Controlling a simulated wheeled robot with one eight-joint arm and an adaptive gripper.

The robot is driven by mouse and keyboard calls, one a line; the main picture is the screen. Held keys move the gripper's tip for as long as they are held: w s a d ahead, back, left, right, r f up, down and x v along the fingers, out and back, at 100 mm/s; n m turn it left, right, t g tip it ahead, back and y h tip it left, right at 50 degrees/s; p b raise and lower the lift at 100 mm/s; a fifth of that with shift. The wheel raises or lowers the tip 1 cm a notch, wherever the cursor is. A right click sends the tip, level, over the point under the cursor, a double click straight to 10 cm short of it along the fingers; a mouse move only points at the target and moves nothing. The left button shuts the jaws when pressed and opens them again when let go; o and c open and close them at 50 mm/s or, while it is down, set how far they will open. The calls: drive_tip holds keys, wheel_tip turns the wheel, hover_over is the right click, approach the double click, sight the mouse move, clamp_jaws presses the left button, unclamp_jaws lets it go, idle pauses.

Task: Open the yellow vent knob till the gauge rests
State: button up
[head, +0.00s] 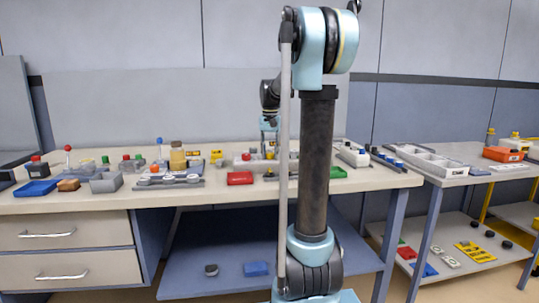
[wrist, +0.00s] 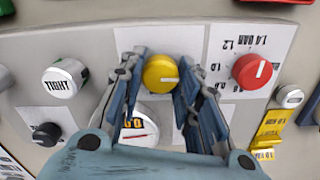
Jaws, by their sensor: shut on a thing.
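The yellow knob (wrist: 160,75) sits on a white plate in the middle of the wrist view, with a pale pointer line on its face. My gripper (wrist: 161,66) has its blue fingers closed on the left and right sides of the knob.
A red knob (wrist: 252,71) with a bar scale is to the right. A white cap marked TIGHT (wrist: 60,83) and a black knob (wrist: 47,134) are to the left. A yellow part (wrist: 268,130) is at lower right. The workbench (head: 225,198) holds several small items.

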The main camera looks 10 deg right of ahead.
sight(270, 153)
drive_tip(key=o, duration=1.1)
drive_tip(key=shift+c, duration=0.2)
drive_tip(key=shift+r, duration=0.1)
wheel_tip(270, 153, up, 12)
drive_tip(key=shift+f, duration=0.2)
